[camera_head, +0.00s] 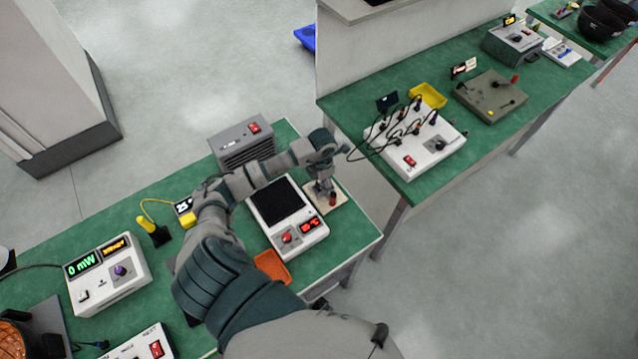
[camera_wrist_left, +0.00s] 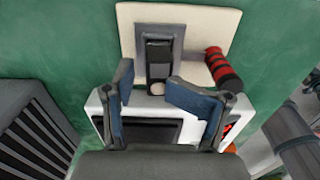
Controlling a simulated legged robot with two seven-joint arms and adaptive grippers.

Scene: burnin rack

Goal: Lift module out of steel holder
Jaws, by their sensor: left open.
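In the wrist view, a dark module (camera_wrist_left: 159,68) stands in a grey steel holder (camera_wrist_left: 176,36) on a cream base plate (camera_wrist_left: 222,24). A round pale spot shows at the module's near end. My left gripper (camera_wrist_left: 148,82) is open, its blue-padded fingers on either side of the module's near end. I cannot tell whether they touch it. In the head view, my left gripper (camera_head: 323,184) is over the cream plate (camera_head: 338,192) at the bench's right end, mostly hiding the holder and module. My right gripper is not in view.
A red-and-black handle (camera_wrist_left: 222,68) stands beside the holder, close to my right-hand finger. A white device with a black plate (camera_head: 275,203) and red display is just left of the holder. A grey vented box (camera_head: 240,143) stands behind. An orange tray (camera_head: 271,267) lies in front.

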